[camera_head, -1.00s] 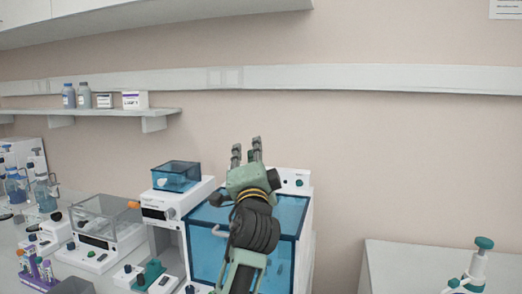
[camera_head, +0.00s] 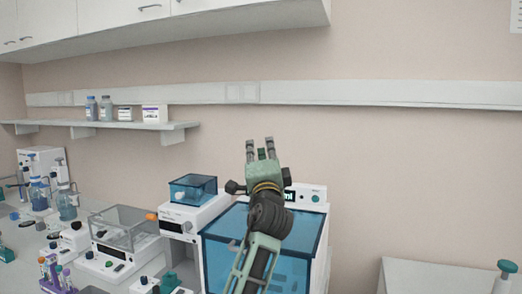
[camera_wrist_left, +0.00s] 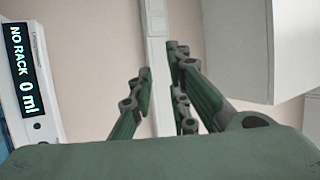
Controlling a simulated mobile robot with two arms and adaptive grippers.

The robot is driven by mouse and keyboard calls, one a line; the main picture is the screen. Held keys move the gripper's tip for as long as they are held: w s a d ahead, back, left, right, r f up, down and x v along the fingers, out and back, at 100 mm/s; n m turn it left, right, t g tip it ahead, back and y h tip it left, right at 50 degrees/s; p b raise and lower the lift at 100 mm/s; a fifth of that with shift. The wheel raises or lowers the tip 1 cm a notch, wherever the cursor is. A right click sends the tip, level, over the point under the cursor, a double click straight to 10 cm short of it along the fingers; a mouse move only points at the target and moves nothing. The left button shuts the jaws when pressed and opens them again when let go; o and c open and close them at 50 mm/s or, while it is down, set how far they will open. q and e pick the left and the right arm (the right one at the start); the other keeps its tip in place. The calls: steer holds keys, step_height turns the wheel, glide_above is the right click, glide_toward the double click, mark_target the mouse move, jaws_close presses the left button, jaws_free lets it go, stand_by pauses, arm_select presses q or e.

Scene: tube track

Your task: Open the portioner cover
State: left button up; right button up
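The portioner appears to be the large white machine (camera_head: 322,232) with a see-through blue cover (camera_head: 222,240), at the lower middle of the head view. The cover looks closed, though my arm hides part of its front and top. The machine's display, partly seen behind my wrist, reads "NO RACK 0 ml" in the left wrist view (camera_wrist_left: 24,72). My left gripper (camera_head: 260,150) is above the back of the machine, fingers pointing up, apart from the cover. Its fingers (camera_wrist_left: 160,92) are apart with nothing between them. My right gripper is out of view.
A small device with a blue box lid (camera_head: 192,189) and a clear-covered device (camera_head: 124,228) stand to the left. A shelf (camera_head: 130,127) with bottles is on the wall. A white surface (camera_head: 430,275) with a green-topped pipette-like tool (camera_head: 507,268) is at the right.

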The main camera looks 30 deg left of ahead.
arm_select(q)
steer(key=shift+c, duration=0.5)
jaws_close()
steer(key=shift+c, duration=1.4)
jaws_free()
steer(key=o, duration=0.4)
steer(key=v, duration=1.2)
